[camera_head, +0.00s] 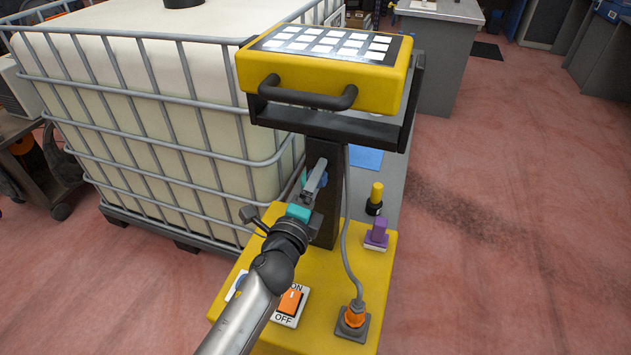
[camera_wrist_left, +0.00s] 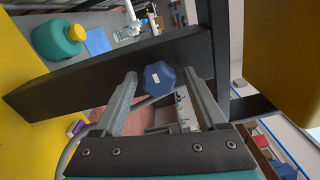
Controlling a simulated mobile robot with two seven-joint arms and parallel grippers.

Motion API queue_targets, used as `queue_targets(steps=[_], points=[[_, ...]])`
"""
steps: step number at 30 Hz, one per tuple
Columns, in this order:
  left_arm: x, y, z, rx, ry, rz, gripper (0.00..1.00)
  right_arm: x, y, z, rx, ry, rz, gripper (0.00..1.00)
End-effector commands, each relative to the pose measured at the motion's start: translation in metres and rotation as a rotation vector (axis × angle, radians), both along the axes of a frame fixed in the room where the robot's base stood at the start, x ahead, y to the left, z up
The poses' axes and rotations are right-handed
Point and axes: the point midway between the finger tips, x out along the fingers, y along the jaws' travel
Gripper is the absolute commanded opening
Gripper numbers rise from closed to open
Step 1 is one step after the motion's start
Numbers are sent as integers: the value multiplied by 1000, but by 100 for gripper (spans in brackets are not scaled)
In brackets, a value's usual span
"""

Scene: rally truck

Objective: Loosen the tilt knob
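The tilt knob is a dark blue lobed knob (camera_wrist_left: 160,78) with a small white mark, on the side of a black post (camera_head: 327,200). In the head view a little of its blue shows behind my gripper's fingers. My left gripper (camera_head: 315,176) reaches up to the post from below. In the left wrist view its two grey fingers (camera_wrist_left: 160,84) are apart, one on each side of the knob, with a visible gap to it. How deep the knob sits between them is hard to tell. The post carries a yellow light panel (camera_head: 325,72) in a black bracket. My right gripper is out of view.
A caged white tank (camera_head: 150,110) stands close on the left. Open floor lies to the right.

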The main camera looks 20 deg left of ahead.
Motion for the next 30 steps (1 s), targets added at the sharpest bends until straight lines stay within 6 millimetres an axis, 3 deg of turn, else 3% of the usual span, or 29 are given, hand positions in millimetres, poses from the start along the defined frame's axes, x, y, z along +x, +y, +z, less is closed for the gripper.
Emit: queue_targets(steps=[14,30], points=[[-11,0,-3,0,5,0,81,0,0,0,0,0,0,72],[-96,3,-3,-1,5,1,81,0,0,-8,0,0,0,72]])
